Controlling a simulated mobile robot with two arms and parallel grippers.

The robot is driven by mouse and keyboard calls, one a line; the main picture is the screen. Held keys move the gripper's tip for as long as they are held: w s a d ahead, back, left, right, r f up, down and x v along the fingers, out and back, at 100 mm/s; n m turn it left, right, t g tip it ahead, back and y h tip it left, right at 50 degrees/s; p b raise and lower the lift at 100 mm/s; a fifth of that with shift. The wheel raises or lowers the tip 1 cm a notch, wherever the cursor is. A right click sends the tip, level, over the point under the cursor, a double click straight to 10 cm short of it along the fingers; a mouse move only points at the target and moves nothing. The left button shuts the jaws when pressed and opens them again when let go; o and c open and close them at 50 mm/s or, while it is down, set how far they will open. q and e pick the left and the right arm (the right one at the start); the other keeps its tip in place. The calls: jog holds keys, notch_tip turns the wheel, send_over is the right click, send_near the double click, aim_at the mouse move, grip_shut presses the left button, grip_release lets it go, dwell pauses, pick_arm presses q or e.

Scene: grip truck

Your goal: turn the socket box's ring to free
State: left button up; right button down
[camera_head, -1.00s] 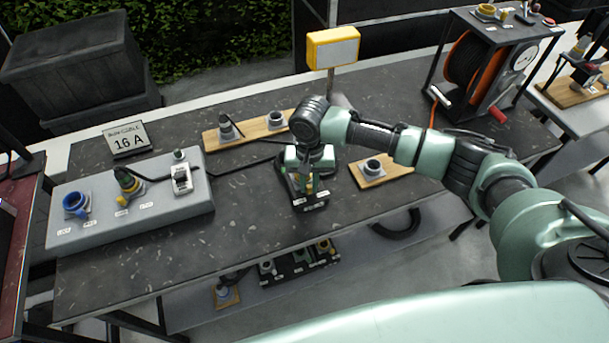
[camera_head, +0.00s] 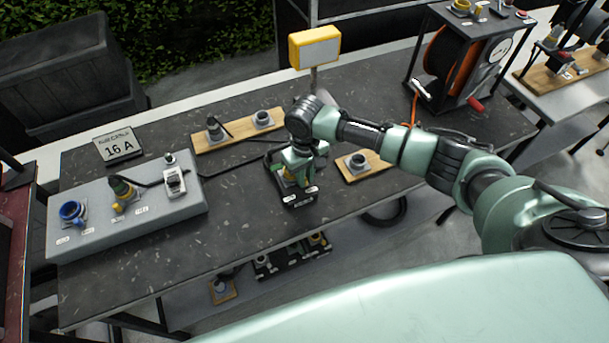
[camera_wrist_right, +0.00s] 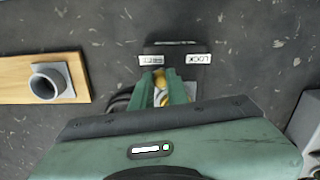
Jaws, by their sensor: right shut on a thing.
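The socket box (camera_head: 300,198) is a small black box on the dark table, with white labels on its front edge. In the right wrist view the box (camera_wrist_right: 175,47) shows labels reading FREE at left and LOCK at right. My right gripper (camera_head: 296,178) comes down on it from above. Its green fingers (camera_wrist_right: 161,90) are shut on the yellow ring (camera_wrist_right: 160,76), which shows between them. The fingers stand nearer the FREE label than the LOCK label. Much of the ring and socket is hidden by the gripper. My left gripper is not in view.
A grey panel (camera_head: 150,222) with a blue socket, a plugged connector and a switch is at left. Wooden boards with sockets lie behind (camera_head: 238,132) and right of the box (camera_head: 372,172). A yellow-framed sign stands behind.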

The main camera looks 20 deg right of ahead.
jog(key=c, duration=1.4)
grip_release()
notch_tip(320, 180, up, 8)
jog(key=shift+f+b, duration=0.1)
jog(key=shift+b, duration=0.85)
